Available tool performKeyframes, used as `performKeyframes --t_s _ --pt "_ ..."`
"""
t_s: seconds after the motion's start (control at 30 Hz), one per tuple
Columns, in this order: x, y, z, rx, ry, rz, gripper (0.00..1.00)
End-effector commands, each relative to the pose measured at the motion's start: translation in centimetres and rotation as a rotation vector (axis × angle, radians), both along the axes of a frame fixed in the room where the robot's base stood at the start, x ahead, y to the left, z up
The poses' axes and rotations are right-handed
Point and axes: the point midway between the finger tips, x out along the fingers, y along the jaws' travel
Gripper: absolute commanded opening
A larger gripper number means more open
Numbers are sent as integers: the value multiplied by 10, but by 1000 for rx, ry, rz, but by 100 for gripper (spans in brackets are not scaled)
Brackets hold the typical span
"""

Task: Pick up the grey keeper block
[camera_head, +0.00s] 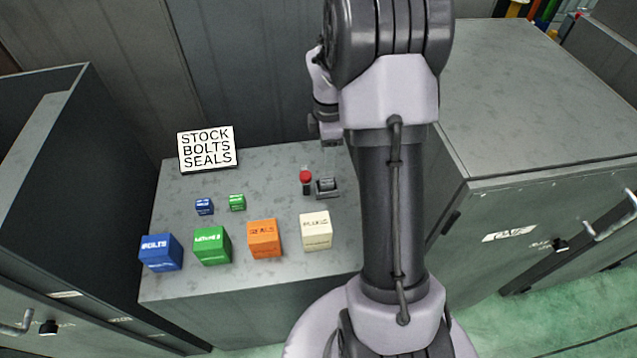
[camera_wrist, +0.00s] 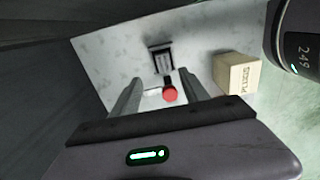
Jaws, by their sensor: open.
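A small dark grey block (camera_head: 327,187), which I take to be the keeper block, sits on the grey worktop (camera_head: 270,165) near the back right. In the wrist view the block (camera_wrist: 161,60) shows as a dark frame with a lighter grey middle, just beyond my fingertips. My gripper (camera_wrist: 160,75) is open and empty, with one finger on each side of the picture's middle. A red-topped part (camera_head: 306,179) stands just left of the block. In the wrist view its red top (camera_wrist: 169,94) lies between the fingers. My fingertips do not show clearly in the head view.
A cream cube (camera_head: 316,232), orange cube (camera_head: 264,239), green cube (camera_head: 212,246) and blue cube (camera_head: 161,253) line the worktop's front. A sign (camera_head: 207,149) stands at the back. Cabinets flank both sides.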

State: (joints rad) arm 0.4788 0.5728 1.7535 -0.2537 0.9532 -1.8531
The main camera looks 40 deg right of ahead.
Motion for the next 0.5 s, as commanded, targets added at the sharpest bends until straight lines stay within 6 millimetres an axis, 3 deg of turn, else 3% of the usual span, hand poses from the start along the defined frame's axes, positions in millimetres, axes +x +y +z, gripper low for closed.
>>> performKeyframes --t_s 0.03,0.1,0.33,0.5 --pt "0 0 -19 0 1 0 53" --pt "0 1 -33 1 0 -1 53" --pt "-2 1 -54 0 -1 -1 53" --pt "-8 4 -89 1 0 -2 53"
